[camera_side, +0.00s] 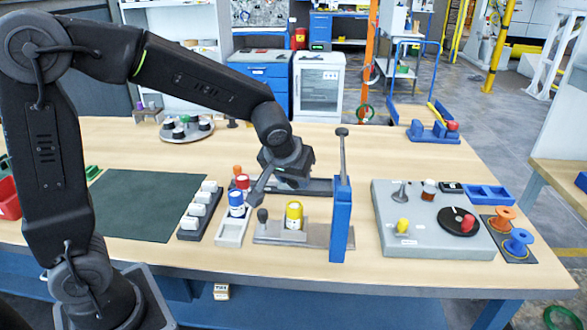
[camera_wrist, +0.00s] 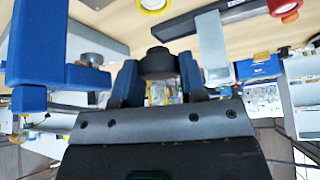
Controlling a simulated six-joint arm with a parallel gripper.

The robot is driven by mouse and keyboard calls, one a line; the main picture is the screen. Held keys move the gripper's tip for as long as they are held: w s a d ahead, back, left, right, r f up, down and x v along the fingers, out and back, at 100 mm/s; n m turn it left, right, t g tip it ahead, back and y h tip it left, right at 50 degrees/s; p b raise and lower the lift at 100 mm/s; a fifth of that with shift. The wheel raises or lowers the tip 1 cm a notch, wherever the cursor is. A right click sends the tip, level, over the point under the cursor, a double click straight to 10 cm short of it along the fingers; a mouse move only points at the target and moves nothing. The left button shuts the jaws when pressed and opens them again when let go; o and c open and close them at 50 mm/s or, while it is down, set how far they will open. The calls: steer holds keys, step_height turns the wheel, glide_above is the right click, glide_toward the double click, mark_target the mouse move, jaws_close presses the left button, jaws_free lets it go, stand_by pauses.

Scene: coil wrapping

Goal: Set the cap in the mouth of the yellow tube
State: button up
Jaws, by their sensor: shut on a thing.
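The yellow tube (camera_side: 294,216) stands upright on a metal plate in the side view. Its yellow rim (camera_wrist: 153,5) is partly cut off at the top of the wrist view. My gripper (camera_wrist: 158,80) is shut on a dark round cap (camera_wrist: 158,62), held between its two fingers. In the side view my gripper (camera_side: 256,198) points down, left of the yellow tube and apart from it. A dark round piece (camera_side: 262,215) shows by the fingertips there; I cannot tell if it is the held cap or a knob on the plate.
A blue post (camera_side: 342,220) with an upright lever stands right of the tube. A white tray (camera_side: 232,231) with a blue tube (camera_side: 236,204) is left of the plate. A grey panel (camera_side: 430,244) lies to the right. The green mat (camera_side: 145,205) is clear.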

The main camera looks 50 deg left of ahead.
mark_target(291, 185)
steer(key=shift+f, duration=1.9)
steer(key=shift+f, duration=0.85)
steer(key=o, duration=1)
steer(key=shift+c, duration=0.2)
steer(key=v, duration=1.4)
steer(key=s+m+h, duration=0.2)
steer(key=s+m, duration=0.3)
steer(key=s, duration=0.9)
steer(key=shift+s+a+h, duration=0.2)
steer(key=shift+a+h, duration=0.1)
steer(key=shift+a, duration=0.05)
